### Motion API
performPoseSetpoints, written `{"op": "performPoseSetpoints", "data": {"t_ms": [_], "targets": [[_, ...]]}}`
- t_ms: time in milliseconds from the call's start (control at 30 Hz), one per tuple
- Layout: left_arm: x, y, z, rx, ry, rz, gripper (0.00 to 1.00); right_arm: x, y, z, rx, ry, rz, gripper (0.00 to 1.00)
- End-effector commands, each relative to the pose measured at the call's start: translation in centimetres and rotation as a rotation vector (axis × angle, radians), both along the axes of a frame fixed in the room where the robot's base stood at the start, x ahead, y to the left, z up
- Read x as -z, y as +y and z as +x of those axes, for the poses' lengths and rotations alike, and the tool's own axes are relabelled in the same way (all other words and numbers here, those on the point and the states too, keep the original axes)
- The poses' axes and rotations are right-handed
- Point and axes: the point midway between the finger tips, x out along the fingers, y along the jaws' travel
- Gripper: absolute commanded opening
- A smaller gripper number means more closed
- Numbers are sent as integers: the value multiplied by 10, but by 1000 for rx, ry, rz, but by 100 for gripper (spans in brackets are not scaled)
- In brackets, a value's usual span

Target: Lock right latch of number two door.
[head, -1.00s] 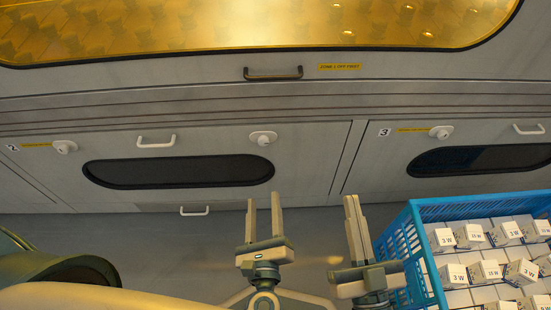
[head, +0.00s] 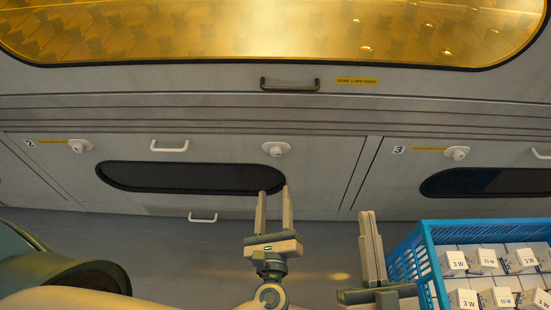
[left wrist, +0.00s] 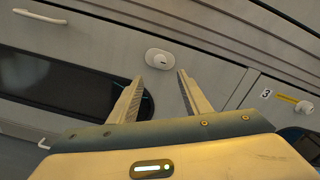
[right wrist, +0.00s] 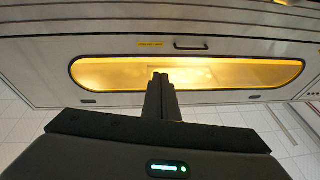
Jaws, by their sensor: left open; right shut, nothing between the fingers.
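The number two door (head: 330,180) is a grey panel with a dark oval window (head: 190,177) and a "2" label at its upper left. Its right latch (head: 276,149) is a white knob on a small oval plate. The left wrist view also shows this latch (left wrist: 158,59), lying just beyond and between the fingertips, apart from them. My left gripper (head: 274,192) is open and empty, below the latch in the head view. My right gripper (head: 369,215) is shut and empty, further right. The door's left latch (head: 80,146) is a similar white knob.
White handles sit above (head: 170,146) and below (head: 203,218) the window. Door number three (head: 400,195) with its own latch (head: 456,153) is to the right. A blue crate (head: 420,265) of small boxes stands at lower right. A yellow-lit window (head: 250,45) is above.

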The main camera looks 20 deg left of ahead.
Motion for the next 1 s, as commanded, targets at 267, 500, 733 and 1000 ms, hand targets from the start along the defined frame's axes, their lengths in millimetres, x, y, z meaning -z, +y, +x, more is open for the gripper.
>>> {"op": "performPoseSetpoints", "data": {"t_ms": [267, 500, 733, 1000], "targets": [[-1, 15, 50, -1, -4, 2, 44, -1, 0, -1, 0, -11, 3, 0], [0, 26, 91, -1, -2, 2, 44, -7, 0, -3, 3, -41, 14, 0], [0, 34, 116, 0, -1, 1, 44, -12, 0, -6, 3, -69, 26, 0], [0, 36, 123, -1, 1, 1, 44, -14, 0, -9, 0, -83, 30, 0]]}}
